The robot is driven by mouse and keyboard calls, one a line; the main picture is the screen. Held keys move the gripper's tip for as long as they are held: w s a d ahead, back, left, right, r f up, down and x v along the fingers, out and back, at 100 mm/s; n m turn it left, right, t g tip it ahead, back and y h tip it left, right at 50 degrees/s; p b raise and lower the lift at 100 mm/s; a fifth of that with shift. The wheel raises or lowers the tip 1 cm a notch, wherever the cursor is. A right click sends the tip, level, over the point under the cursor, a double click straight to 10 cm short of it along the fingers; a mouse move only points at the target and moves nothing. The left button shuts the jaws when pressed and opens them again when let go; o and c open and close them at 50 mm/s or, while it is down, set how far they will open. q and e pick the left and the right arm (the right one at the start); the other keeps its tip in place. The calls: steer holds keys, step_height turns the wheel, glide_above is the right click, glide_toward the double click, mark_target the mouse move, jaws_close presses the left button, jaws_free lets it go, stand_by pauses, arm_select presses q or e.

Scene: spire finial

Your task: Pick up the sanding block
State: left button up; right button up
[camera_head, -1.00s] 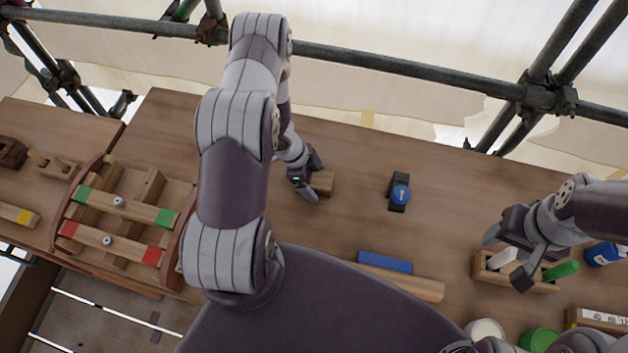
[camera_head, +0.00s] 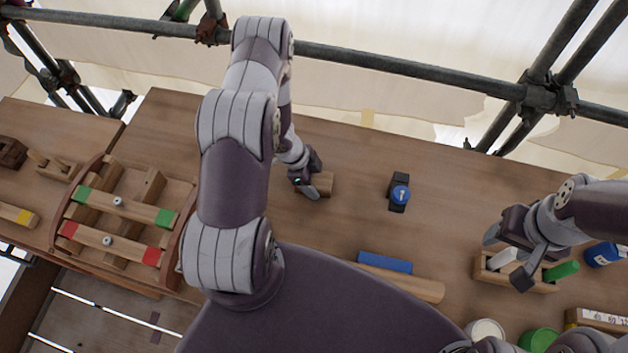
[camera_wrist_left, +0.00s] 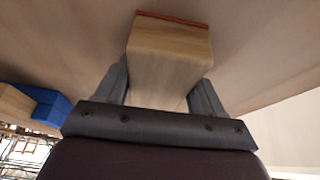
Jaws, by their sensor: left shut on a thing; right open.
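The sanding block (camera_head: 326,183) is a small light-wood block on the wooden bench, near the middle of the head view. In the left wrist view the block (camera_wrist_left: 168,58) shows a thin reddish layer on its far edge. My left gripper (camera_head: 311,186) is shut on the block, with one finger on each side of it, as the wrist view (camera_wrist_left: 165,90) also shows. Part of the block is hidden by the gripper in the head view. My right gripper (camera_head: 507,263) is open above the wooden holder at the right.
A black tool with a blue knob (camera_head: 400,194) lies right of the block. A blue piece (camera_head: 385,262) rests by a wooden bar (camera_head: 421,288). The wooden holder (camera_head: 541,286) has markers in it. A frame with green- and red-ended bars (camera_head: 176,190) stands left. Bench around the block is clear.

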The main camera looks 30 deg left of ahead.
mark_target(318, 179)
arm_select(q)
steer(key=shift+w+r, duration=0.1)
steer(key=shift+r, duration=0.4)
step_height(318, 179, up, 3)
steer(key=shift+f, duration=0.1)
steer(key=s+d+r+b, duration=0.2)
steer(key=d+r, duration=0.5)
steer(key=d, duration=0.4)
steer(key=shift+s+r+b, duration=0.3)
steer(key=shift+s, duration=0.5)
steer(key=shift+d, duration=0.1)
